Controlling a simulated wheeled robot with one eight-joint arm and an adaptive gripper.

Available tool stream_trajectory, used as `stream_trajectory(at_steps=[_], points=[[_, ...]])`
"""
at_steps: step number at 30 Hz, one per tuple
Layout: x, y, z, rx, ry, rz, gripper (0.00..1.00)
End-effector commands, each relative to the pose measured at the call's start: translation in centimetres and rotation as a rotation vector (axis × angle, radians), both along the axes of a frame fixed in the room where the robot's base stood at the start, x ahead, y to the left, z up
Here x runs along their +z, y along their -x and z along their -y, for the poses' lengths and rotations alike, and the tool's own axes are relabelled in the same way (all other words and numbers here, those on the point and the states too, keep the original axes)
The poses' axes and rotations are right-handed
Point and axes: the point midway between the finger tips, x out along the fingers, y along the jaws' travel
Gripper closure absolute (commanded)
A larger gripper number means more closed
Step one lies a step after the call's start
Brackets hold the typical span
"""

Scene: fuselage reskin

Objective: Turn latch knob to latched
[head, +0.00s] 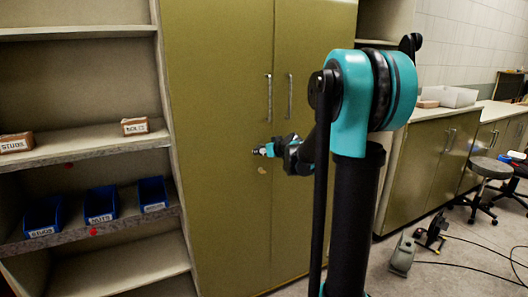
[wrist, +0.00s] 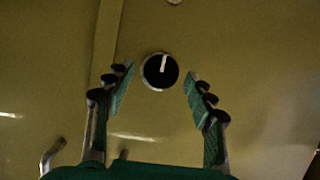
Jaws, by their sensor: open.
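The latch knob (wrist: 160,71) is a round black dial with a pale rim and a white pointer mark, on the olive cabinet door in the wrist view. The mark points almost straight up. My gripper (wrist: 158,88) is open, with one finger to the left of the knob and one to the right, and gaps show on both sides. I cannot tell how far the fingertips are from the door. In the head view my gripper (head: 263,151) is in front of the tall olive cabinet (head: 222,90), and the knob is not clearly seen there.
Two long vertical handles (head: 269,98) are on the cabinet doors. Shelves (head: 85,149) with small boxes and blue bins (head: 101,205) stand at the left. A low counter cabinet (head: 425,160), a stool (head: 490,168) and floor cables are at the right.

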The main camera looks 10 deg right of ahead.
Motion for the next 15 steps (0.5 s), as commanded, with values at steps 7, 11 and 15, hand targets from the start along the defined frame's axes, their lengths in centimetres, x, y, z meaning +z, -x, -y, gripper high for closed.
stream_trajectory(at_steps=[7,11,15], points=[[-0.24,-0.49,-0.18,0.0,0.001,0.0,0.45],[-0.24,-0.47,-0.18,0.0,0.001,0.0,0.45],[-0.23,-0.47,-0.17,0.0,0.001,0.0,0.59]])
